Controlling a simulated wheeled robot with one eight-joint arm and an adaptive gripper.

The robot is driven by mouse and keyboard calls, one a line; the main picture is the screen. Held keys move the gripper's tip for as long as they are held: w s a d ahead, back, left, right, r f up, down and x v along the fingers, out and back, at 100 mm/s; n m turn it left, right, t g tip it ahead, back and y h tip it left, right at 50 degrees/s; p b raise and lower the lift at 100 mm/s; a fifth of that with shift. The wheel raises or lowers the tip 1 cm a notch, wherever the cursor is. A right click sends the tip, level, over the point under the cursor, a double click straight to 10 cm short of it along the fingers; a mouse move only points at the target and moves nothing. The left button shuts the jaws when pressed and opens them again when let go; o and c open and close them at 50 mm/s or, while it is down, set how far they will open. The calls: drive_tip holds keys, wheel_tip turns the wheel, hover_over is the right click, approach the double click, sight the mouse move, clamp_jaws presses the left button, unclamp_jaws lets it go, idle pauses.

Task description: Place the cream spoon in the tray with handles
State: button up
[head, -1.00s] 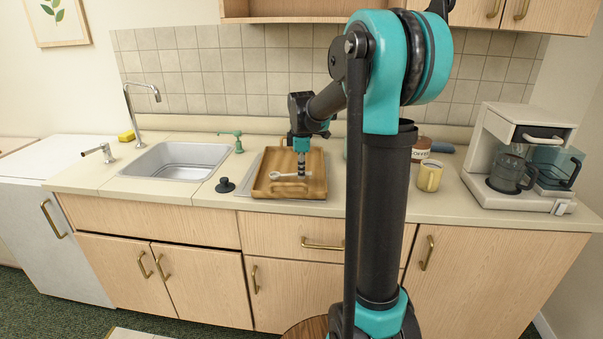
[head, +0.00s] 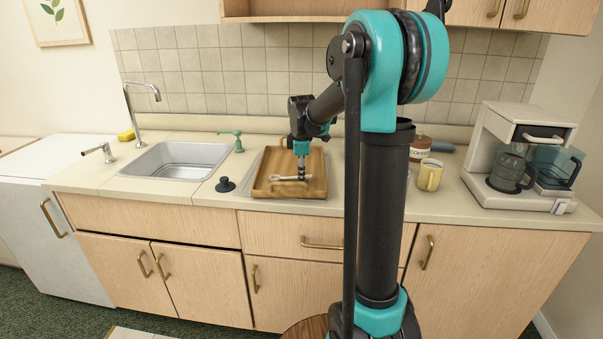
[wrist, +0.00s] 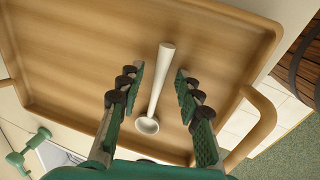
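The cream spoon (wrist: 157,88) lies in the wooden tray with handles (wrist: 85,45), between my two fingers. In the head view the spoon (head: 283,178) shows as a pale strip inside the tray (head: 262,188) on the counter. My gripper (wrist: 159,82) is open, with a gap between each finger and the spoon. In the head view my gripper (head: 302,176) points down into the tray, and its fingertips hide part of the spoon. The spoon's bowl end is nearest the wrist.
A sink (head: 178,162) and a dark stopper (head: 225,185) are left of the tray. A yellow mug (head: 430,176) and a coffee maker (head: 528,160) stand to the right. In the wrist view a looped tray handle (wrist: 262,122) is close to the right finger.

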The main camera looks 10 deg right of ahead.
wheel_tip(320, 180, up, 12)
drive_tip(key=s, duration=0.2)
drive_tip(key=shift+s+a, duration=0.15)
drive_tip(key=shift+a, duration=0.05)
